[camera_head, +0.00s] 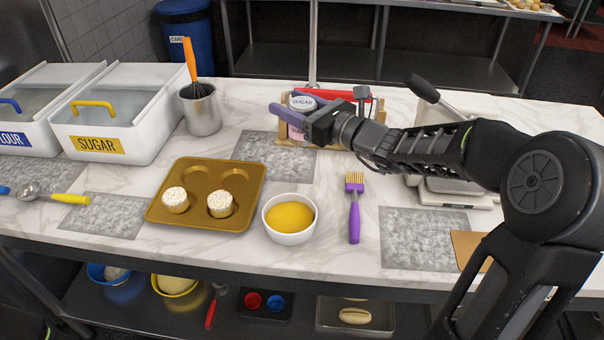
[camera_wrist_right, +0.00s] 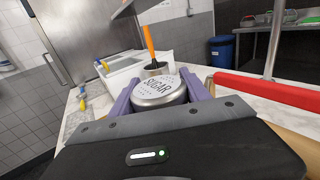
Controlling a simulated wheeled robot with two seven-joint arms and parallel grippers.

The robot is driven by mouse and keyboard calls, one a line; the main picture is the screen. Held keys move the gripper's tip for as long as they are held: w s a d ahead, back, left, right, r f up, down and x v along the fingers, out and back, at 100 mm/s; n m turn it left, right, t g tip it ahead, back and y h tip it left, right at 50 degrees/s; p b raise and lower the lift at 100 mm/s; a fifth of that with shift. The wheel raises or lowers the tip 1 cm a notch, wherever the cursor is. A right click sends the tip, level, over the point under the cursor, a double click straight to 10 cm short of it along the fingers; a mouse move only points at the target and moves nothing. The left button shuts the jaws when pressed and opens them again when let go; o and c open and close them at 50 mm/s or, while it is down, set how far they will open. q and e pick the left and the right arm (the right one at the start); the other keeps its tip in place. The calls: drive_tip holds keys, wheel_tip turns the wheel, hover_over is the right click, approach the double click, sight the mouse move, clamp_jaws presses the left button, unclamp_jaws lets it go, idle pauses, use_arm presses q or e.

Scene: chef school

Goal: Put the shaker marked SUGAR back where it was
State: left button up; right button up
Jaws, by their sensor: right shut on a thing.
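The shaker marked SUGAR (camera_head: 300,101) has a silver lid with dark lettering, seen at the back middle of the counter. Its lid (camera_wrist_right: 160,92) also shows in the right wrist view, between the two purple fingers. My right gripper (camera_head: 292,112) is shut on the shaker, with a finger on each side of it. The shaker looks roughly upright, at a wooden holder (camera_head: 281,128) partly hidden behind the gripper. I cannot tell whether its base touches anything. My left gripper is not in view.
A muffin tin (camera_head: 250,170) with two frosted cakes, a bowl of yellow filling (camera_head: 291,238) and a purple brush (camera_head: 354,215) stand in front. A metal pot with an orange-handled whisk (camera_head: 201,115) and the SUGAR bin (camera_head: 125,144) are left. A red-handled item (camera_head: 340,94) lies behind.

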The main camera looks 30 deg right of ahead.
sight(292, 129)
drive_tip(key=shift+f, duration=3.1)
drive_tip(key=shift+f, duration=1.85)
drive_tip(key=shift+f+b, duration=0.2)
drive_tip(key=shift+b, duration=0.1)
drive_tip(key=o, duration=1.6)
drive_tip(key=shift+c, duration=0.2)
drive_tip(key=shift+r, duration=0.15)
